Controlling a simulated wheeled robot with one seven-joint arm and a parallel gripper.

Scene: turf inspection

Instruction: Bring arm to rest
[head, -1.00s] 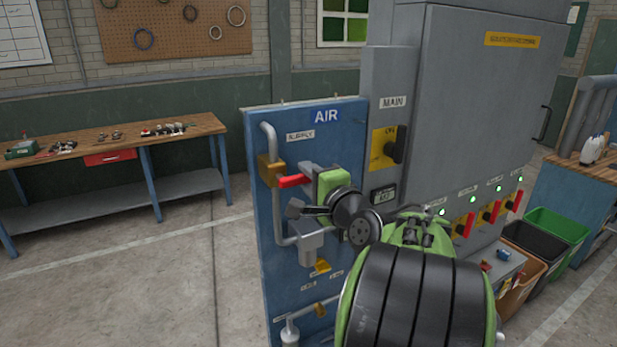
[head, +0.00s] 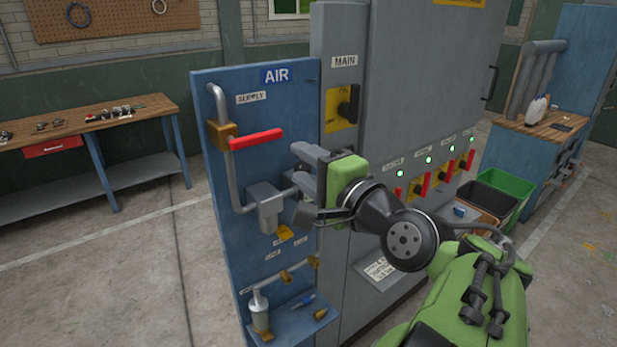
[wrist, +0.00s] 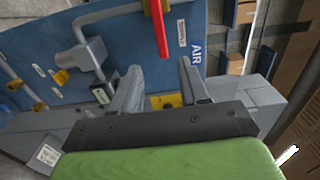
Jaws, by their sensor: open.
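My gripper (head: 302,182) is open and empty, in front of the right edge of the blue AIR panel (head: 207,120) and below the MAIN switch. In the wrist view, the two spread fingers of my gripper (wrist: 157,88) show with nothing between them. The red-handled supply valve (head: 257,139) is on the AIR panel to the upper left of the gripper, clear of the fingers. The red handle also shows at the top of the wrist view (wrist: 159,25). My green and black arm reaches in from the lower right.
The grey cabinet (head: 412,90) with the black MAIN switch (head: 346,105) and several red-handled switches stands close behind my arm. A workbench (head: 90,120) is at the left, with open floor before it. Bins (head: 505,185) and another bench stand at the right.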

